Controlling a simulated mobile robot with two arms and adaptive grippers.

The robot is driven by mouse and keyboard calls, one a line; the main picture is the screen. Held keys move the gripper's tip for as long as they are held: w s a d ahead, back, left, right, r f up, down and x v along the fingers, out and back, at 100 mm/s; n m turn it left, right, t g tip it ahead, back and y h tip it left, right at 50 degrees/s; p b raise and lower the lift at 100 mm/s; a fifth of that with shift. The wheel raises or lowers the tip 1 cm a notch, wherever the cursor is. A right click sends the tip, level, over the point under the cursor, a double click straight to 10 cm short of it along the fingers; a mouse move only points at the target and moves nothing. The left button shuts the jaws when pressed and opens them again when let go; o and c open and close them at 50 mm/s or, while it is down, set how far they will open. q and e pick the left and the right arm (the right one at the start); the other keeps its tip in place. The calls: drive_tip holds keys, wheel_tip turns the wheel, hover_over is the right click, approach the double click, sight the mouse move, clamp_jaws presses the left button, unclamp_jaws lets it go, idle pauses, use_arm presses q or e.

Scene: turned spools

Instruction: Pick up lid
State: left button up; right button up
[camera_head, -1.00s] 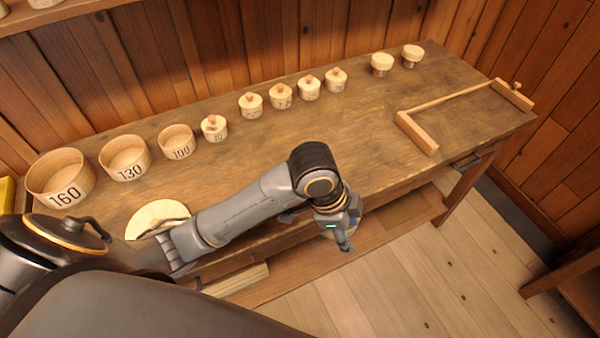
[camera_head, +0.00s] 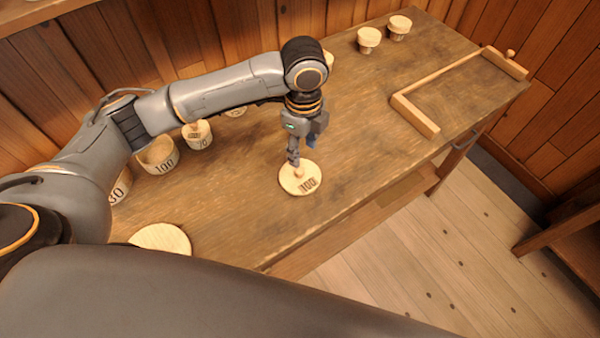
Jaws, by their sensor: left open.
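A round pale wooden lid (camera_head: 303,185) with a small knob lies flat on the workbench, near its middle. Its printed number looks like 100. My left gripper (camera_head: 299,156) points down just above this lid, with its open fingers at the knob. I cannot tell whether they touch it. Another round wooden lid (camera_head: 162,239) lies at the front left of the bench, partly cut off by my own body. My right gripper is not in view.
The workbench (camera_head: 370,140) has free room right of the lid. A wooden bracket-like frame (camera_head: 416,117) lies at the right. Two capped jars (camera_head: 369,40) stand at the back. A pot marked 100 (camera_head: 158,160) and other pots stand behind my left arm.

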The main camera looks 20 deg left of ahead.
sight(300, 170)
use_arm(q)
drive_tip(key=f, duration=0.2)
drive_tip(key=shift+w+a+f, duration=0.15)
drive_tip(key=shift+a+f, duration=0.15)
drive_tip(key=shift+s+f+p, duration=0.2)
drive_tip(key=shift+f+p, duration=0.35)
drive_tip(key=shift+f, duration=0.45)
wheel_tip(300, 170, down, 3)
drive_tip(key=shift+s+r+p, duration=0.1)
drive_tip(key=shift+r+p, duration=0.1)
drive_tip(key=shift+p, duration=0.1)
drive_tip(key=shift+f, duration=0.55)
clamp_jaws()
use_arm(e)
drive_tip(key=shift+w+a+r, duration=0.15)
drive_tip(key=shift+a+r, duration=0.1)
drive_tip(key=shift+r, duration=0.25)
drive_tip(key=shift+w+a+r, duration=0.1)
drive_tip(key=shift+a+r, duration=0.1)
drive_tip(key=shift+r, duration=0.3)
